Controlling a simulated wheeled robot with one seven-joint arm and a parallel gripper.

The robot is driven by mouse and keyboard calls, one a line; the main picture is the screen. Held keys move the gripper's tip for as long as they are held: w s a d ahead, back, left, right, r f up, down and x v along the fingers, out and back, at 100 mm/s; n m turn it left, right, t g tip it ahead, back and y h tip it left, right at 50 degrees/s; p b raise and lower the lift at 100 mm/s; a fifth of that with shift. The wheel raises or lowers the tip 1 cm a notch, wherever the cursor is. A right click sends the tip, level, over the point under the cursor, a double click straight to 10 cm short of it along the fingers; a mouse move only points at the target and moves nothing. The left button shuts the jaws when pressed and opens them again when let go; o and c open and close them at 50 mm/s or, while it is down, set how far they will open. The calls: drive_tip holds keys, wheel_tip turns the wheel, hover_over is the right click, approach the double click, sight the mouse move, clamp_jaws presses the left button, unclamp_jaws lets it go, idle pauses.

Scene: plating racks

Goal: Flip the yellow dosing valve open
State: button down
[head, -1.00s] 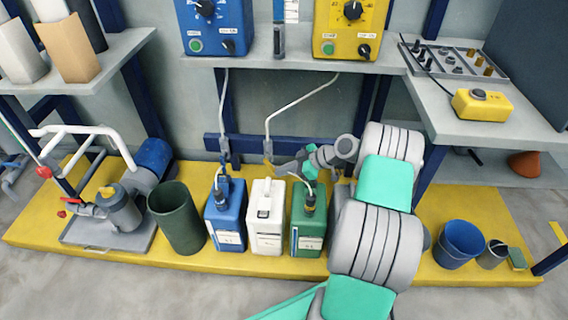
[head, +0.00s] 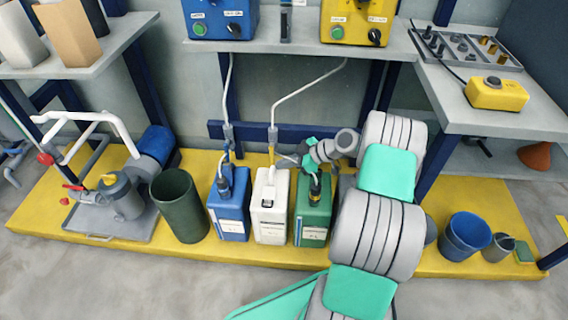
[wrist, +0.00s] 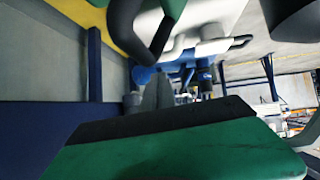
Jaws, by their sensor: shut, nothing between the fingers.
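The small yellow dosing valve (head: 271,155) is on the thin pipe coming down behind the white canister (head: 271,205). Its lever position is too small to read. My gripper (head: 297,157) is shut and empty, just to the right of the valve and above the canisters. Whether it touches the valve cannot be told. The wrist view is crowded by close dark and green surfaces, and the valve cannot be made out there.
A blue canister (head: 229,205) and a green canister (head: 313,210) flank the white one. A dark green bin (head: 180,207) and a pump unit (head: 122,197) stand left. A shelf edge (head: 300,48) hangs above. A blue bucket (head: 464,240) stands right.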

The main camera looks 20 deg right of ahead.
drive_tip(key=shift+r, duration=0.1)
drive_tip(key=p+v, duration=0.2)
drive_tip(key=v, duration=0.5)
drive_tip(key=shift+s+d+p, duration=0.25)
drive_tip(key=shift+p, duration=0.1)
drive_tip(key=shift+r, duration=0.2)
drive_tip(key=s+a+r+m+g+h+p, duration=0.1)
drive_tip(key=a+r+m+h+p, duration=0.1)
drive_tip(key=a+r+p, duration=0.65)
drive_tip(key=s+a+r+m+g+h+p, duration=0.1)
drive_tip(key=r+p, duration=0.5)
drive_tip(key=r, duration=0.7)
drive_tip(key=s+a+r+m+g+h+p, duration=0.15)
drive_tip(key=a+r+p, duration=0.25)
drive_tip(key=r+p, duration=0.5)
drive_tip(key=s+a+r+m+h+p, duration=0.2)
drive_tip(key=s+r+p, duration=0.4)
drive_tip(key=r, duration=0.4)
drive_tip(key=s+a+r+m+h+p, duration=0.2)
drive_tip(key=s+r+m+p, duration=0.2)
drive_tip(key=s+r, duration=0.5)
drive_tip(key=shift+s+a+r+m+p, duration=0.25)
drive_tip(key=shift+a+r+m+p, duration=0.15)
drive_tip(key=shift+p, duration=0.45)
